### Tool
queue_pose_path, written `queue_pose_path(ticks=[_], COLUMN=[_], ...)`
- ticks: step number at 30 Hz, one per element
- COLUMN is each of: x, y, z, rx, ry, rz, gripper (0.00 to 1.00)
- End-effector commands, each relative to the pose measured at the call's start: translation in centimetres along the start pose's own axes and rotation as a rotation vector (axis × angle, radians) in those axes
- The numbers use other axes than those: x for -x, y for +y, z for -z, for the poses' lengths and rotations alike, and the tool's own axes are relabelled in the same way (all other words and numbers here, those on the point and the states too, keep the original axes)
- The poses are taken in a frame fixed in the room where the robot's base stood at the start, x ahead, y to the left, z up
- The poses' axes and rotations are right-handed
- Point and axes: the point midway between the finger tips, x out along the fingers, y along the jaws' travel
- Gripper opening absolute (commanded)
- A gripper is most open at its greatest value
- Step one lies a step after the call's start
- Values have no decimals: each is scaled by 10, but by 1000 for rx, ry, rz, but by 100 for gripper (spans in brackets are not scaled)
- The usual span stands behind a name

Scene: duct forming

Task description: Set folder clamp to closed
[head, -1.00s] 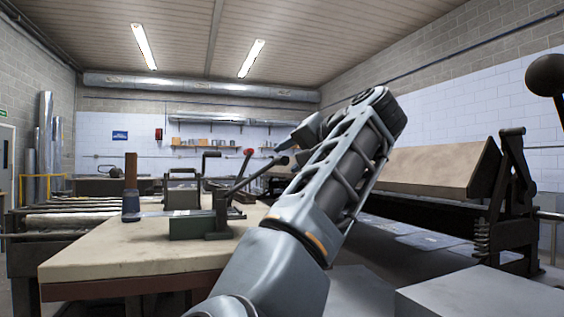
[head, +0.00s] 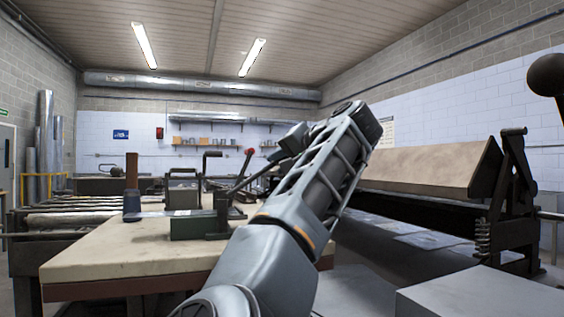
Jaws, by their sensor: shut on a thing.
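The large folder (head: 430,165) stands on the right, with a long beige tilted beam and a black end frame. I cannot tell its clamp state. A black ball-ended lever (head: 546,75) shows close at the upper right edge. On the bench, a dark green device (head: 193,224) has a dark lever (head: 250,180) slanting up to the right. My gripper (head: 284,148) is left of my wrist, around this lever's upper end, small and partly hidden by my arm. Its fingers look shut on the lever end, though the contact is not clear.
A pale-topped bench (head: 110,255) fills the lower left. A grey box surface (head: 480,296) lies at the lower right.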

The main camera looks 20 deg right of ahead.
Motion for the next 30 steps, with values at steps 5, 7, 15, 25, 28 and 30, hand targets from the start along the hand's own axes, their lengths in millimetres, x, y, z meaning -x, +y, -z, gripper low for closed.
queue_pose_path(ticks=[5,7,15,25,28,30], x=[0,0,0,1,1,2], y=[0,0,0,-12,-21,-29], z=[0,0,0,3,4,4], rx=[0,0,0,75,132,183], ry=[0,0,0,0,0,-1], rz=[0,-1,-1,-34,-58,-79], gripper=[0,0,0,0,0,0])
